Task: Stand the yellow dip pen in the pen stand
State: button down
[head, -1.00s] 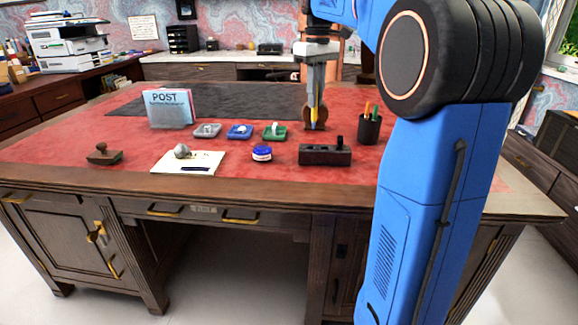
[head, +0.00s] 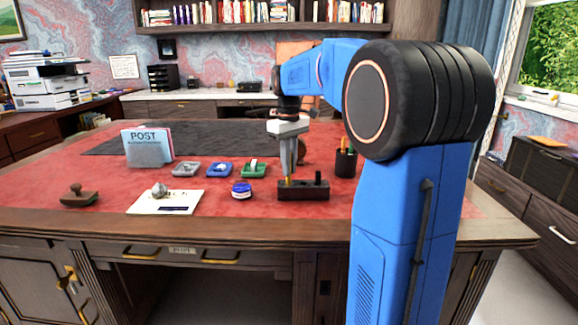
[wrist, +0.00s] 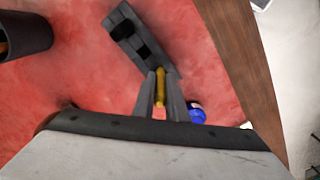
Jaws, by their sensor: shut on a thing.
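The pen stand (head: 303,190) is a dark block near the front of the desk, with a black upright piece toward its right end. It also shows in the wrist view (wrist: 130,32), lying slanted, with dark square features on top. My gripper (head: 289,173) points down over the left part of the stand. It is shut on the yellow dip pen (wrist: 160,88), which shows between the fingers in the wrist view. A bit of yellow shows at the stand's left end in the head view. I cannot tell whether the pen's tip is inside a hole or just above it.
A blue ink jar (head: 241,191) stands left of the stand. A dark pen cup (head: 345,165) stands behind it to the right. Grey, blue and green small trays (head: 219,169), a card holder (head: 147,147), paper (head: 166,203) and a stamp (head: 79,196) lie farther left.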

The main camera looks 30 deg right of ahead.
jog(key=c, duration=1.8)
grip_release()
jog(key=shift+f, duration=0.1)
jog(key=shift+o, duration=0.2)
notch_tip(320, 180, up, 12)
jog(key=shift+r, duration=0.15)
jog(key=s+a+f+m+t, duration=0.1)
jog(key=s+a+f, duration=0.4)
jog(key=s+f, duration=0.3)
jog(key=s+a+f+t, duration=0.2)
jog(key=s+a+f, duration=0.3)
jog(key=s+f, duration=0.4)
jog(key=s+a+f+m+t, duration=0.1)
jog(key=s+a+f, duration=0.4)
jog(key=s, duration=0.8)
notch_tip(320, 180, down, 3)
jog(key=shift+a+f+m+t, duration=0.15)
jog(key=shift+a+m+t, duration=0.15)
jog(key=shift+a+t, duration=0.1)
